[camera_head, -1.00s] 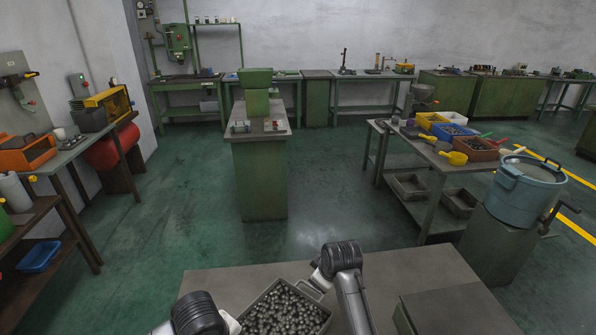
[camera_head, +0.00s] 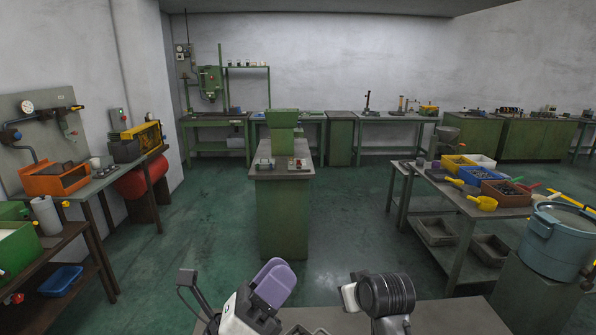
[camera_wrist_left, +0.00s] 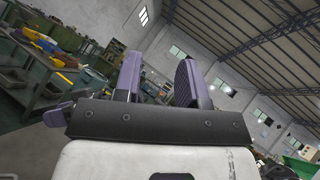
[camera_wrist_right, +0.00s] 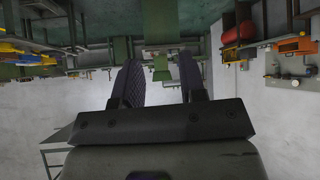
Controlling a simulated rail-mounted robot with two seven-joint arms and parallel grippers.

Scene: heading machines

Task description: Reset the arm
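My left gripper (camera_head: 272,281) is raised at the bottom of the head view, with purple finger pads and a white body. In the left wrist view its two fingers (camera_wrist_left: 160,78) stand apart with nothing between them. My right arm shows at the bottom of the head view, but its gripper fingers are not clearly visible there. In the right wrist view the right gripper's fingers (camera_wrist_right: 160,82) are apart and empty. Both wrist views look out into the room, with the right one appearing upside down.
A grey table (camera_head: 450,316) lies at the bottom edge, under my arms. A green pedestal (camera_head: 283,215) stands ahead. A side table with bins and a yellow scoop (camera_head: 482,203) and a blue pot (camera_head: 556,240) are at right. Workbenches line the left. Green floor is open between them.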

